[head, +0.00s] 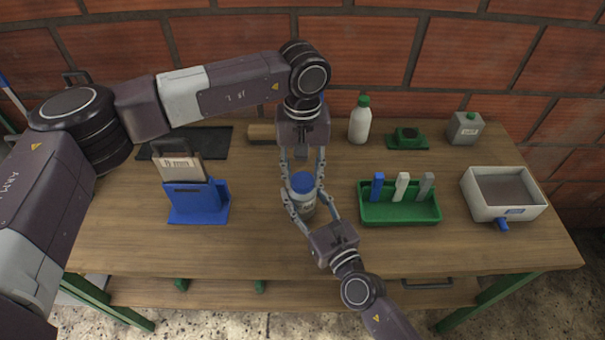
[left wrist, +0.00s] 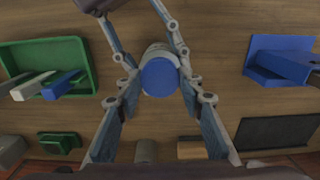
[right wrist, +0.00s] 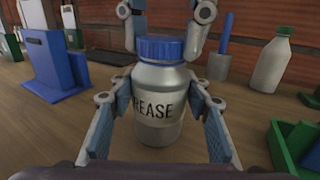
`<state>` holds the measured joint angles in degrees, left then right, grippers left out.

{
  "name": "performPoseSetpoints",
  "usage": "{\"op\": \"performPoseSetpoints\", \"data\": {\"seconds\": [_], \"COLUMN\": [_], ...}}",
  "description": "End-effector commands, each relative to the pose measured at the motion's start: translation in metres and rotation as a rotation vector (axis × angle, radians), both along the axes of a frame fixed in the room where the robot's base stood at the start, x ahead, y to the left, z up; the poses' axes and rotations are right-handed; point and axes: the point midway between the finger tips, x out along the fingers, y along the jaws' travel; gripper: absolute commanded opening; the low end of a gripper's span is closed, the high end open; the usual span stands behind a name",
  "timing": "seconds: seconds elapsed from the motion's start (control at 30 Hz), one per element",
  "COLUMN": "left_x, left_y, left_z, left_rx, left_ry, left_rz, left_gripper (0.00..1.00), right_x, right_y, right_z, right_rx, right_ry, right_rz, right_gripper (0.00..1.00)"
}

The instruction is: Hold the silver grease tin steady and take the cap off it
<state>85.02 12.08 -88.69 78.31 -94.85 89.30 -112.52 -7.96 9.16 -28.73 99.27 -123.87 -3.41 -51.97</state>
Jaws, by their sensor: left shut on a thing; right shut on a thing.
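The silver grease tin (head: 306,204) stands upright near the middle of the table, with its blue cap (head: 303,182) on top. In the right wrist view the tin (right wrist: 158,112) shows a label reading "REASE", and the cap (right wrist: 160,49) sits on its neck. My left gripper (head: 303,179) comes from the back and is shut on the cap, one finger on each side. My right gripper (head: 304,207) comes from the front and is shut on the tin's body. The left wrist view shows the cap (left wrist: 159,77) from above between my left fingers.
A green tray (head: 398,213) with several upright pieces stands right of the tin, and a blue holder (head: 197,203) stands left. Behind are a white bottle (head: 359,124) and a grey can (head: 465,128). A white bin (head: 483,209) is far right. The front table edge is clear.

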Motion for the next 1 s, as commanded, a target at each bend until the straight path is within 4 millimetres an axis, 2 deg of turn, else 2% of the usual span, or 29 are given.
{"op": "performPoseSetpoints", "data": {"seconds": [1.0], "left_x": [0.0011], "left_y": [-0.0008], "left_z": [0.0017], "left_rx": [-0.002], "left_ry": [0.0], "left_rz": [2.0], "left_gripper": [0.06], "right_x": [-0.0002], "right_y": [0.0011], "right_z": [0.0013], "right_rx": [0.0], "right_ry": [-0.002], "right_rz": [0.002], "right_gripper": [0.0]}}
